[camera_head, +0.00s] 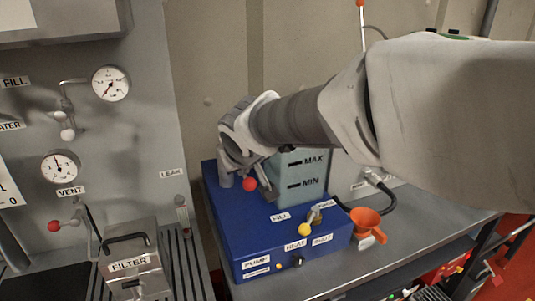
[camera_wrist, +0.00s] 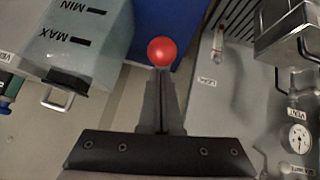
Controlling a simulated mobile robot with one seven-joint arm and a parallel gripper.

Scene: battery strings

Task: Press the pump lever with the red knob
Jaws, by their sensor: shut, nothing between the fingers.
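The red knob (camera_head: 250,184) is a round ball above the back left part of the blue pump box (camera_head: 290,248), beside the translucent tank (camera_head: 303,177). In the wrist view the red knob (camera_wrist: 162,51) sits right at the tips of my gripper (camera_wrist: 162,74). My gripper (camera_head: 243,168) points down over the back left of the box, with its fingers closed together and empty. I cannot tell whether the fingertips touch the knob. The lever's arm is mostly hidden by my gripper and the knob.
The tank with MAX and MIN marks stands close to the right of my gripper. A metal FILTER box (camera_head: 132,272) stands at left, below wall gauges (camera_head: 110,84).

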